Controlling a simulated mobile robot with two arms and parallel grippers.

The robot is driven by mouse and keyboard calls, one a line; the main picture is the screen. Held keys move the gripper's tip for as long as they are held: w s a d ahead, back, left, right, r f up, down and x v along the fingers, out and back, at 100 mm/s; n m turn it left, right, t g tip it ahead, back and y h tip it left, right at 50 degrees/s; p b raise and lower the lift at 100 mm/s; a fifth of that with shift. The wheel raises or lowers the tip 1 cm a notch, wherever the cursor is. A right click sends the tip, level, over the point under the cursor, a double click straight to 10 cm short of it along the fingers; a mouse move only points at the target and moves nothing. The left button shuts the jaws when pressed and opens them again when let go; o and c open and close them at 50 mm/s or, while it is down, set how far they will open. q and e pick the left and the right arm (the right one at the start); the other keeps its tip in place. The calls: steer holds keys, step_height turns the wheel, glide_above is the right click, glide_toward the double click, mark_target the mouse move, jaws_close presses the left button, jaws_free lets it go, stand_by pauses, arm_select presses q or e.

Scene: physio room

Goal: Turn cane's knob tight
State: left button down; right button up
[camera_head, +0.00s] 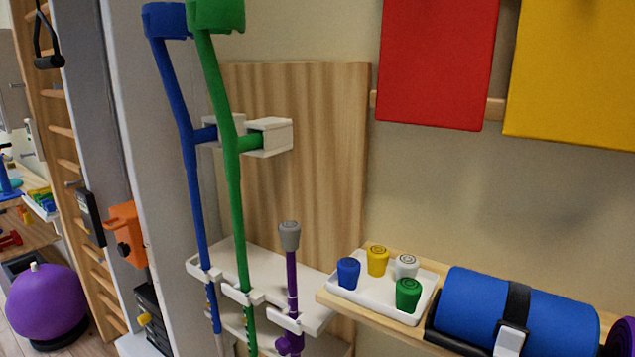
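A purple cane (292,285) stands upright in a clip of the white rack (265,272), with a grey cap (289,235) on its top end. A purple knob (290,344) shows low on the cane at the bottom edge of the picture, partly cut off. A blue crutch (190,140) and a green crutch (233,190) stand in the same rack to the left of the cane. Whether the knob is tight or loose cannot be told. Neither of my grippers is in view.
A white tray (345,292) with several coloured caps sits on a wooden shelf right of the cane, beside a rolled blue mat (470,295). Red (437,60) and yellow (575,70) sheets hang above. A purple ball (47,307) lies far left.

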arm_select(q)
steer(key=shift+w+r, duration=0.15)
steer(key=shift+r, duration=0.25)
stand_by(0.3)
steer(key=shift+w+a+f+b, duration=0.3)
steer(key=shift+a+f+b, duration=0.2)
steer(key=shift+b, duration=1.6)
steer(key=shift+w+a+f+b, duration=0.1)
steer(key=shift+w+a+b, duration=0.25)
steer(key=shift+b, duration=0.35)
